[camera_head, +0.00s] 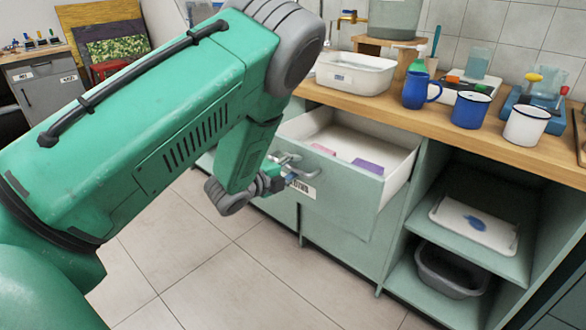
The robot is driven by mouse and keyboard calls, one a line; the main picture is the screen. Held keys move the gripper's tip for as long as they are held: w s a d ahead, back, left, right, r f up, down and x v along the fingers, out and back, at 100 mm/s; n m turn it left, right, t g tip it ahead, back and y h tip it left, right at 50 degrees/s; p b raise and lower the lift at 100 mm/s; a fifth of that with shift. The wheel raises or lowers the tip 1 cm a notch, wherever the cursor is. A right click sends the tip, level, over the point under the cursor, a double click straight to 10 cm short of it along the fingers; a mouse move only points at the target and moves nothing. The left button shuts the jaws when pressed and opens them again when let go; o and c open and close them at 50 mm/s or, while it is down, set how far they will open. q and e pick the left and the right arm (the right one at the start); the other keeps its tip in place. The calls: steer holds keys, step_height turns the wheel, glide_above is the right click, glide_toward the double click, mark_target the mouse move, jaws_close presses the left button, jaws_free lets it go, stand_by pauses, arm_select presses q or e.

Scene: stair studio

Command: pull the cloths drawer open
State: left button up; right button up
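The cloths drawer (340,198) is a pale green drawer under the wooden counter, and it stands well out from the cabinet. Its white inside shows a pink piece and a purple piece, perhaps folded cloths. A grey handle (292,163) and a white label (303,188), partly covered and not fully readable, are on its front. My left gripper (284,181) is at the handle, with its small fingertips overlapping it. My own arm hides much of the fingers, so their grip on the handle is unclear. My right gripper is out of view.
A white basin (355,74), a blue jug (417,90), a blue mug (470,110) and a white mug (526,124) stand on the counter (450,125). Right of the drawer, open shelves hold a white tray (440,215) and a grey tub (450,270). The tiled floor in front is clear.

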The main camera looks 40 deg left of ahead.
arm_select(q)
steer(key=shift+s+d+r, duration=0.1)
steer(key=shift+s+r, duration=0.05)
steer(key=shift+s, duration=0.2)
steer(key=v, duration=1.1)
steer(key=shift+a, duration=0.2)
steer(key=shift+f, duration=0.25)
